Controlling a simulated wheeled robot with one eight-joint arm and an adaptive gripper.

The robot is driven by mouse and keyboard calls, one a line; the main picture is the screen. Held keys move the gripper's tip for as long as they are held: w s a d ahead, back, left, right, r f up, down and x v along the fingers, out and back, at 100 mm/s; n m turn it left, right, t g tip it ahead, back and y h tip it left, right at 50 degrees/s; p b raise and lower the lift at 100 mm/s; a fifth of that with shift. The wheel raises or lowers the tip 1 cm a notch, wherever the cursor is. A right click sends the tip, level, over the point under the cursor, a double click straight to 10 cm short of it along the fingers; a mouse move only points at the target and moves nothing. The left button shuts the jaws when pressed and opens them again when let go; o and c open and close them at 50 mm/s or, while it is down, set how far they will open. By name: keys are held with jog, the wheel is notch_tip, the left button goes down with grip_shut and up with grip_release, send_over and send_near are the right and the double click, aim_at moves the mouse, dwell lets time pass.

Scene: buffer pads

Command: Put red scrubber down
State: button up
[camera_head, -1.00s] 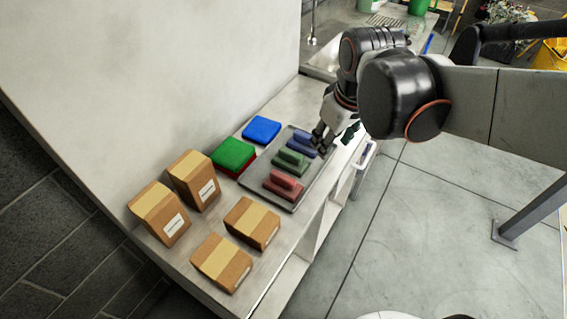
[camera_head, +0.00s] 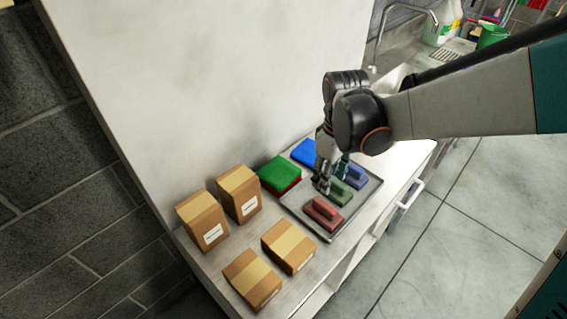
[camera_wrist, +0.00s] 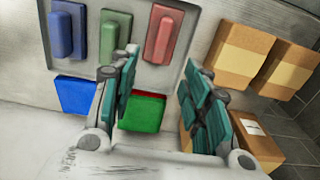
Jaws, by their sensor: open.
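The red scrubber (camera_head: 323,213) lies on the grey tray (camera_head: 302,222) at its near-left end, beside the green scrubber (camera_head: 338,191) and the blue scrubber (camera_head: 352,174). In the wrist view the red scrubber (camera_wrist: 162,34) is on the tray beyond my fingers. My gripper (camera_head: 325,184) is open and empty, above the tray near the green scrubber. In the wrist view my gripper (camera_wrist: 160,95) has its two fingers spread wide, with a green pad (camera_wrist: 140,117) seen between them. A red pad (camera_head: 287,188) shows under the green pad (camera_head: 279,173).
A blue pad (camera_head: 305,152) lies behind the tray. Several cardboard boxes (camera_head: 288,246) stand on the counter's left part. A wall (camera_head: 220,80) rises behind the counter. A sink with a tap (camera_head: 400,18) is at the far right.

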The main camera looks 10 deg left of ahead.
aim_at(325, 205)
notch_tip(325, 205, down, 8)
jog(key=shift+w+r+b, duration=0.1)
jog(key=shift+r+b, duration=0.05)
jog(key=shift+b, duration=0.85)
jog(key=shift+s+d+f+b, duration=0.15)
jog(key=shift+f+b, duration=0.45)
jog(key=shift+f, duration=0.75)
jog(key=shift+s+a+f+b, duration=0.15)
jog(key=shift+f+b, duration=0.4)
jog(key=shift+f, duration=0.75)
jog(key=shift+s+d, duration=0.1)
jog(key=shift+d, duration=0.05)
jog(key=shift+c, duration=0.5)
grip_shut()
